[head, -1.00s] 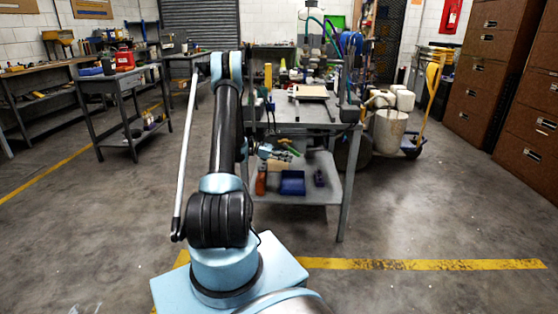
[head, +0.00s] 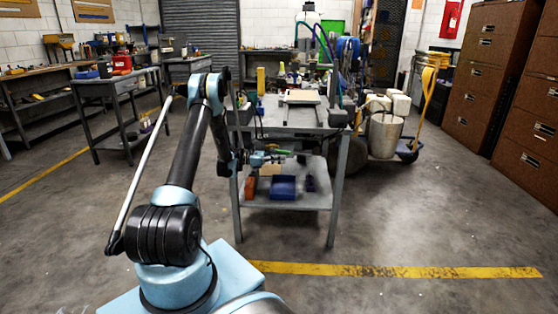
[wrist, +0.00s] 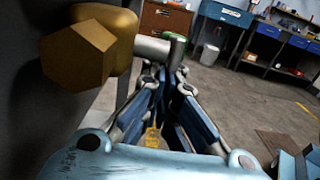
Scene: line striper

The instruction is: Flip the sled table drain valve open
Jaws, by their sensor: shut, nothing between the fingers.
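The drain valve shows in the wrist view as a large brass hex fitting (wrist: 85,50) at upper left with a grey metal pipe (wrist: 150,46) running right from it. A green handle (wrist: 175,52) stands at the pipe's right end, just beyond my fingertips. My gripper (wrist: 166,78) is shut and empty, its blue-padded fingers pointing at the pipe and handle; I cannot tell whether they touch.
A blue bin (head: 284,187) and an orange item (head: 250,187) sit on the table's lower shelf (head: 300,202). A trolley with a bucket (head: 384,135) stands right of the table. A grey workbench (head: 110,82) is at left. The floor at front right is clear.

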